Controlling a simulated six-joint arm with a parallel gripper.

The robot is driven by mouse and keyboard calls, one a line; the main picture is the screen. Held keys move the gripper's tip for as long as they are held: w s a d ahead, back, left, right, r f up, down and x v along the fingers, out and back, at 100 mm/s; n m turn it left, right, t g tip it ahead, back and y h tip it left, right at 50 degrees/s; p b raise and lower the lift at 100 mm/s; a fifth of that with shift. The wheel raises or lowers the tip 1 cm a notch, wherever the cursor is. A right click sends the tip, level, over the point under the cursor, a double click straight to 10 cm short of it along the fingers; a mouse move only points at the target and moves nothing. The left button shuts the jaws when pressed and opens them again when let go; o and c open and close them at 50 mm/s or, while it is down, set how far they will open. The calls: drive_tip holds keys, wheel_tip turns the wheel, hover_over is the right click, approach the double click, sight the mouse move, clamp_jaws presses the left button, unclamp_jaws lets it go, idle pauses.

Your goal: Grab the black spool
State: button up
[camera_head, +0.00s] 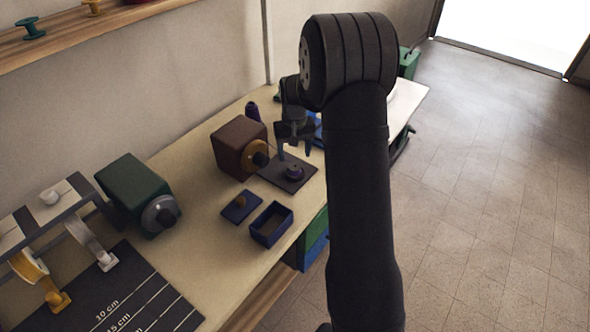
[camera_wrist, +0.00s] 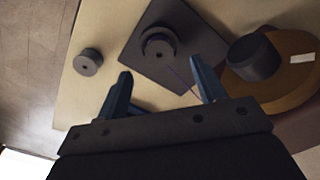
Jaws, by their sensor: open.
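My gripper (camera_wrist: 160,72) is open and empty, fingers apart, in the wrist view; in the head view it (camera_head: 294,148) hangs over the bench near the dark mat. A small dark, near-black spool (camera_wrist: 87,62) with a centre hole stands on the bare bench, left of the left finger. Which one is the black spool I cannot tell surely. The bench spool is not visible in the head view, where my arm covers part of the bench.
The dark mat (camera_head: 275,171) lies beside a brown winder (camera_head: 233,148) with a yellow disc and black knob (camera_wrist: 254,57). A blue open box (camera_head: 271,225), a lid (camera_head: 240,206) and a green machine (camera_head: 135,193) stand nearer. The bench's front edge drops to the floor.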

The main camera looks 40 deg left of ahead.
sight(295, 166)
drive_tip(key=shift+w+f, duration=0.1)
drive_tip(key=shift+f, duration=2.7)
drive_tip(key=shift+c, duration=0.3)
drive_tip(key=c, duration=1.1)
drive_tip(key=shift+o, duration=0.2)
drive_tip(key=shift+r, duration=0.1)
